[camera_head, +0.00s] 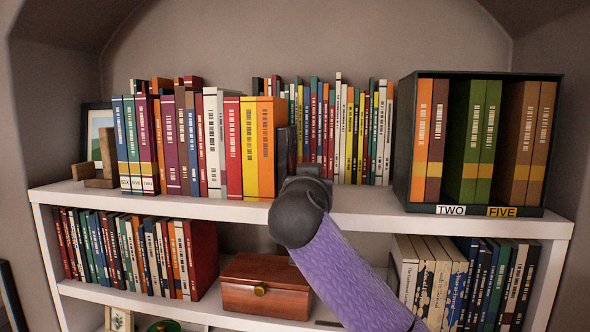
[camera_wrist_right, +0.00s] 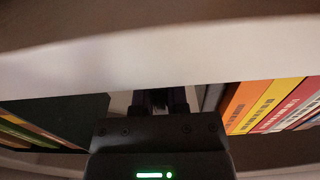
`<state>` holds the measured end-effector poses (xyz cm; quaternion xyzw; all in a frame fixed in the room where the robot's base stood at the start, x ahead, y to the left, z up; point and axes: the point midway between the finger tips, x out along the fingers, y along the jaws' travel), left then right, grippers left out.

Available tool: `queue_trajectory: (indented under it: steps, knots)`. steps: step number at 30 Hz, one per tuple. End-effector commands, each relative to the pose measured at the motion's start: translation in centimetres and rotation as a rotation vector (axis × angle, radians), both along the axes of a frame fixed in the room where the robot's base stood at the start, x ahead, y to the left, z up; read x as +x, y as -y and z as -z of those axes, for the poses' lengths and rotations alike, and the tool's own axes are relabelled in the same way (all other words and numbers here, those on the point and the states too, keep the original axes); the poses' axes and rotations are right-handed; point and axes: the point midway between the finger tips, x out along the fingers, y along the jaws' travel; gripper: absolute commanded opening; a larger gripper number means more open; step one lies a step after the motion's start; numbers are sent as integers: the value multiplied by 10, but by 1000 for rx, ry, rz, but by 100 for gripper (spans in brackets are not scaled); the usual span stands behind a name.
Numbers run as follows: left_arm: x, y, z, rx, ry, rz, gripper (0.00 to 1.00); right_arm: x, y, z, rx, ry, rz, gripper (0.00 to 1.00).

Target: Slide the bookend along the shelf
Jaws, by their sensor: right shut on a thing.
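The bookend (camera_head: 283,152) is a dark grey upright piece on the upper shelf, at the right end of the front book row, beside an orange book (camera_head: 266,145). It shows as a grey slab beside the orange book in the right wrist view (camera_wrist_right: 212,97). My right gripper (camera_wrist_right: 160,100) is at the shelf's front edge, shut on the bookend. In the head view my dark wrist hides its fingers and the bookend's lower part, so the contact itself is not visible. My left gripper is in neither view.
The white upper shelf (camera_head: 372,209) has bare board between the bookend and a black case (camera_head: 402,150) of books at right. A back row of books (camera_head: 345,135) stands behind. Wooden blocks (camera_head: 100,170) stand at far left. A wooden box (camera_head: 262,284) sits below.

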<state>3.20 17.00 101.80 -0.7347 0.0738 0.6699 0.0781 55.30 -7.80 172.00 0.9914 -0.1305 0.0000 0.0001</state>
Motion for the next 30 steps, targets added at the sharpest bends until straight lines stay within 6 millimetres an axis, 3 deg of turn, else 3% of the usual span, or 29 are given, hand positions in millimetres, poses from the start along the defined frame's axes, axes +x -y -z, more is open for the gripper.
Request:
queue_trajectory:
  steps: [30]
  knots:
    - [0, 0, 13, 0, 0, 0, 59, -8, 31, 1, 1, -3, 3, 0]
